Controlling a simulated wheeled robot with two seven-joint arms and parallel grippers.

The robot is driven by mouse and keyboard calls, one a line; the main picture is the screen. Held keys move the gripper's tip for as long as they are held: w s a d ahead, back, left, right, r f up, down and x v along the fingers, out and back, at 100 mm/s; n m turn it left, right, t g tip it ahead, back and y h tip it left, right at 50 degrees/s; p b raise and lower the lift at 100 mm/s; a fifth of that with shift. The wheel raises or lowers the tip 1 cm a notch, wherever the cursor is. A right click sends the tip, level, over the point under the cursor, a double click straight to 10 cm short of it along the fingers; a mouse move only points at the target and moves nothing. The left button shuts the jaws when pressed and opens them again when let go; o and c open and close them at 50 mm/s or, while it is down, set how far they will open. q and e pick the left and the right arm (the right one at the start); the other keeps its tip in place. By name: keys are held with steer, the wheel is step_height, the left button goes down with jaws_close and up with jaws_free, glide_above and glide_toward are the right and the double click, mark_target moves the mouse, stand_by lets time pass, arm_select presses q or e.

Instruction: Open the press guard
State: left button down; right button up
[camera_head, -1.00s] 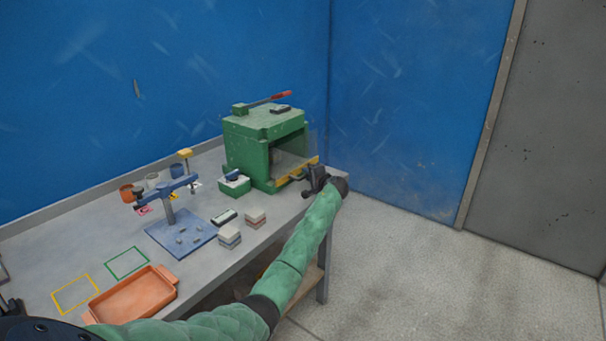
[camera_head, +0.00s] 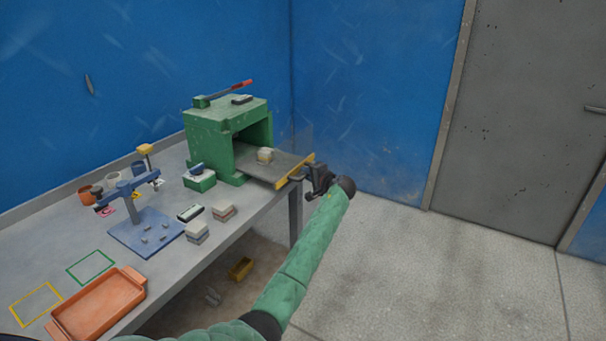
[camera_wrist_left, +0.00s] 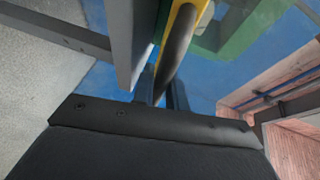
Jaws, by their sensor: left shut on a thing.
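The green press (camera_head: 228,125) stands at the far right end of the workbench with its front opening exposed. Its guard is a grey panel with a yellow-edged strip (camera_head: 295,171), which sticks out from the opening and looks about level. My left gripper (camera_head: 312,178) is at the strip's outer side, shut on the guard's dark handle. In the left wrist view the dark bar of the handle (camera_wrist_left: 176,45) runs between the fingers (camera_wrist_left: 163,88), beside the yellow edge. A pale block (camera_head: 265,155) shows in the opening. My right gripper is out of view.
The workbench (camera_head: 240,212) also holds an orange tray (camera_head: 98,306), a blue fixture (camera_head: 146,231), small layered blocks (camera_head: 223,210) and a green box (camera_head: 200,180). A red-tipped lever (camera_head: 230,91) is on top of the press. Open floor (camera_head: 400,270) lies to the right.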

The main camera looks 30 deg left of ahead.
arm_select(q)
steer(key=shift+f, duration=0.1)
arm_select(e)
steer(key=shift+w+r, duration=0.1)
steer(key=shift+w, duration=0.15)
arm_select(q)
steer(key=c, duration=1.4)
jaws_free()
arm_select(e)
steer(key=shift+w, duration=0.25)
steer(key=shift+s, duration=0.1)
